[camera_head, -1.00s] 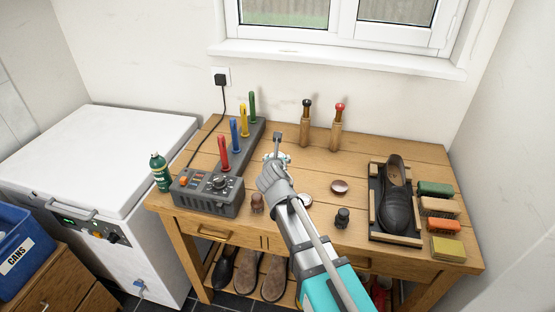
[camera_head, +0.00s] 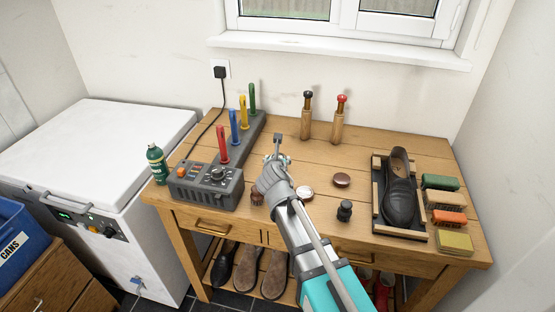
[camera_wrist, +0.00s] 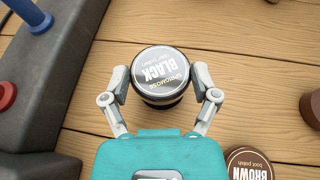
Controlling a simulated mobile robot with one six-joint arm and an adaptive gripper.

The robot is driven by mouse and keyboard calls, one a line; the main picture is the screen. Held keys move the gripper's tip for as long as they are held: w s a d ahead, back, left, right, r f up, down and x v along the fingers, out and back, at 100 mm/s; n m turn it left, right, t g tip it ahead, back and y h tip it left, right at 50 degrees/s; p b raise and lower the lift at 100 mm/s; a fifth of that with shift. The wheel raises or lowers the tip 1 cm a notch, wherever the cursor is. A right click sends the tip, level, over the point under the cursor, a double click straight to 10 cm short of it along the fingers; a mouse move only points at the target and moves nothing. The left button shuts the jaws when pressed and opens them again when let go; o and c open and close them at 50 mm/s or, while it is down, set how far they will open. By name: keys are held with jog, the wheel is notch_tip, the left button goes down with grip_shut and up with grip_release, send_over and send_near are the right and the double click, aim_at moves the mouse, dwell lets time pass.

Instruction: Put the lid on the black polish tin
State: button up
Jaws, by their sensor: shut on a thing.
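In the wrist view my gripper (camera_wrist: 160,84) is shut on a round lid (camera_wrist: 160,68) with the word BLACK on its top, one finger on each side. A dark rim shows below the lid's near edge. I cannot tell whether that is the lid's own side or the black tin under it. In the head view my wrist (camera_head: 276,178) is over the bench beside the grey boot dryer and hides the fingers, the lid and anything below them.
A brown polish tin (camera_wrist: 250,163) is close to my gripper's right in the wrist view. The grey dryer (camera_head: 206,187) with coloured pegs stands left. A dark red round thing (camera_head: 341,180), a small dark brush (camera_head: 344,211) and a shoe (camera_head: 400,190) are right on the bench (camera_head: 437,150).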

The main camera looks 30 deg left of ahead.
jog(key=shift+f+b, duration=1)
jog(key=shift+f, duration=0.25)
jog(key=shift+f, duration=0.15)
dwell(1.6)
dwell(0.3)
jog(key=o, duration=0.6)
jog(key=shift+r+p, duration=3.4)
jog(key=shift+r, duration=0.15)
grip_shut()
